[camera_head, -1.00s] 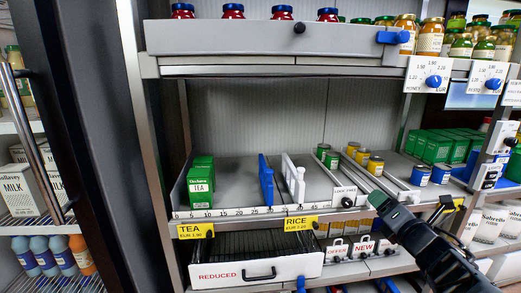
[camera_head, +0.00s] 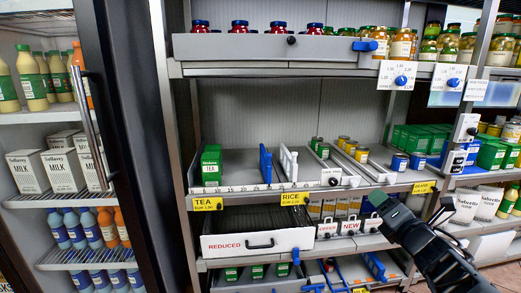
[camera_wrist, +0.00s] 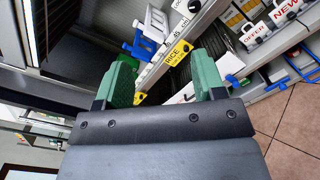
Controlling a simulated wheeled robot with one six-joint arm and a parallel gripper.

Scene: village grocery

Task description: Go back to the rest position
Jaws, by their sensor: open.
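My gripper (camera_head: 378,203) shows at the lower right of the head view, with green fingertips and a black arm behind it. It is in front of the shelf unit, near the lower shelf edge in the picture. In the wrist view my gripper (camera_wrist: 163,78) has its two green fingers apart, with nothing seen between them but the shelf front behind. The yellow RICE label (camera_wrist: 176,53) shows beyond the fingers. I cannot tell the exact gap to the shelf.
A shelf holds a green tea box (camera_head: 211,166) and blue divider (camera_head: 265,163). The REDUCED drawer (camera_head: 258,243) is below. A fridge with milk cartons (camera_head: 64,171) and a door handle (camera_head: 90,130) stands at left. Tiled floor (camera_wrist: 290,120) shows in the wrist view.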

